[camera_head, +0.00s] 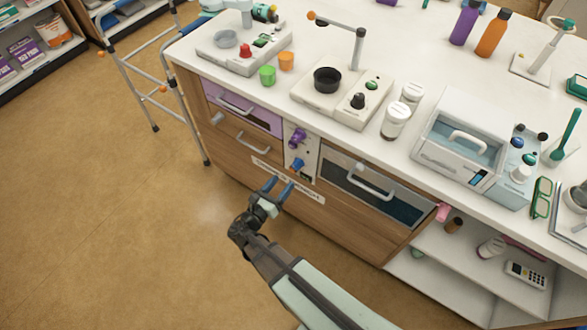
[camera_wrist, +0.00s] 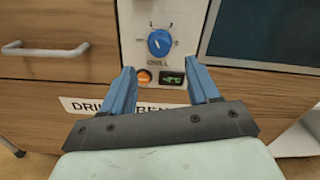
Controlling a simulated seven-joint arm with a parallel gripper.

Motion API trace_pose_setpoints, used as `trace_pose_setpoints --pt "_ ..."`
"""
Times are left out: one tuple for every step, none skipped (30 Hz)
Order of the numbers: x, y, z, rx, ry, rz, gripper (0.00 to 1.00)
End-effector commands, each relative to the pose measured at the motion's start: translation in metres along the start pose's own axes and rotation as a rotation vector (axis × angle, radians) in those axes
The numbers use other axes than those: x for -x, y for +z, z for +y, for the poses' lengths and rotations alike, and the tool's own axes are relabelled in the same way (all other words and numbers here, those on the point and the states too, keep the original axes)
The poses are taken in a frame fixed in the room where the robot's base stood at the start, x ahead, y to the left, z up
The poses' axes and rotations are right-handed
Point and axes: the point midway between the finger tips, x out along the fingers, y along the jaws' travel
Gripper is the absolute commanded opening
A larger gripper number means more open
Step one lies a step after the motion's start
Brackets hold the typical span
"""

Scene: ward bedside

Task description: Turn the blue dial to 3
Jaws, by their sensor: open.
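The blue dial (camera_wrist: 159,42) sits on a light panel on the cabinet front, with tick marks around it and a label below that seems to read "CHILL". In the head view the blue dial (camera_head: 297,164) is below a purple dial (camera_head: 298,137) on the same panel. My gripper (camera_head: 281,190) is in front of the cabinet, just below and left of the blue dial. In the wrist view my gripper (camera_wrist: 163,84) is open and empty, its blue fingers apart below the dial and not touching it. The numbers around the dial are too small to read.
Below the dial are an orange round light (camera_wrist: 144,76) and a small dark display (camera_wrist: 171,77). A drawer handle (camera_wrist: 45,49) juts out at left. A dark-windowed drawer (camera_head: 375,188) with a handle is right of the panel. Open floor (camera_head: 130,240) lies left.

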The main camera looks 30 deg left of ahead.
Motion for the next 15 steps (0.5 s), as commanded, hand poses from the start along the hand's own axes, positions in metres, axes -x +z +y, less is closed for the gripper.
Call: trace_pose_setpoints --pt "-0.008 0.0 0.001 -0.001 -0.001 0.001 0.6" --pt "-0.013 0.0 0.0 -0.001 -0.002 0.001 0.6" --pt "-0.018 0.0 0.0 -0.001 -0.002 0.0 0.6" --pt "-0.022 0.0 0.001 -0.001 -0.002 0.0 0.6" --pt "-0.027 0.0 0.0 -0.001 -0.001 0.0 0.6" --pt "-0.033 0.0 0.0 -0.001 -0.002 0.001 0.6" --pt "-0.037 0.0 0.001 -0.002 -0.002 0.001 0.6" --pt "-0.041 0.0 0.001 -0.002 -0.002 0.0 0.6" --pt "-0.046 0.0 0.001 -0.002 -0.002 0.0 0.6" --pt "-0.05 0.0 0.001 -0.002 -0.001 0.0 0.6" --pt "-0.054 0.0 0.001 -0.002 -0.001 0.0 0.6" --pt "-0.058 0.0 0.001 -0.002 -0.001 0.0 0.6" --pt "-0.062 0.0 0.001 -0.002 -0.002 0.0 0.6" --pt "-0.065 0.0 0.001 -0.002 -0.001 0.001 0.6" --pt "-0.068 0.0 0.001 -0.002 -0.001 0.001 0.6"
